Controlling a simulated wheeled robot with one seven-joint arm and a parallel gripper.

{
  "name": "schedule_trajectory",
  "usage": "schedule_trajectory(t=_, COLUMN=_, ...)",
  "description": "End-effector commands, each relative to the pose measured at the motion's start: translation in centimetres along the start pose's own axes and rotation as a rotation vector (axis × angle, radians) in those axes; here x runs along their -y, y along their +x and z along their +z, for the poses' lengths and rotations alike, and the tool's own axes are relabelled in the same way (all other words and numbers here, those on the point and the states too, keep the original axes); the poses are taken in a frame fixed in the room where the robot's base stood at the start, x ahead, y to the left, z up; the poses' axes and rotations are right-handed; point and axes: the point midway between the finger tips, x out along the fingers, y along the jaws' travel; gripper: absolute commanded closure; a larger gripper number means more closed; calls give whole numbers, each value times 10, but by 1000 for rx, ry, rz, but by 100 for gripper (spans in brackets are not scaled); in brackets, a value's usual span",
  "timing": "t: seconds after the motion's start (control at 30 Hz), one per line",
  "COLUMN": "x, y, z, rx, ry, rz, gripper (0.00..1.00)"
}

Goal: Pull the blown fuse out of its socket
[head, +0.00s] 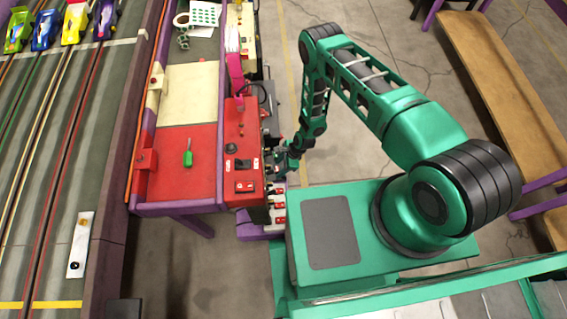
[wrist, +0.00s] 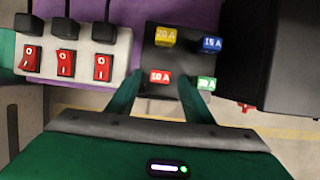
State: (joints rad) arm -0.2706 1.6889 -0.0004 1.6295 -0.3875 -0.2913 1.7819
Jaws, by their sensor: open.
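In the wrist view a dark fuse block (wrist: 182,55) holds a yellow 20 A fuse (wrist: 165,36), a blue 15 A fuse (wrist: 212,44), a red 10 A fuse (wrist: 160,77) and a green fuse (wrist: 206,83) with a blurred label. I cannot tell which one is blown. My gripper (wrist: 160,95) is open and empty. Its green fingers point toward the block, the left one by the red fuse and the right one by the green fuse. In the head view my gripper (head: 281,165) is beside the red control box, and the fuses cannot be made out.
A dark box (wrist: 285,55) stands to the right. In the head view a red control box (head: 243,150) and a table with a green screwdriver (head: 188,157) lie left of my arm.

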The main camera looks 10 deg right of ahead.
Motion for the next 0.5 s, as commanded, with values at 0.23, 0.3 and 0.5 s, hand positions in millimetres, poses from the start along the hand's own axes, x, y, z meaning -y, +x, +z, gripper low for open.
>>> schedule_trajectory(t=0.23, x=0, y=19, z=0, rx=-1, ry=-1, rz=0, gripper=53)
schedule_trajectory(t=0.3, x=0, y=20, z=0, rx=-1, ry=0, rz=0, gripper=53)
schedule_trajectory(t=0.5, x=0, y=20, z=0, rx=0, ry=0, rz=1, gripper=53)
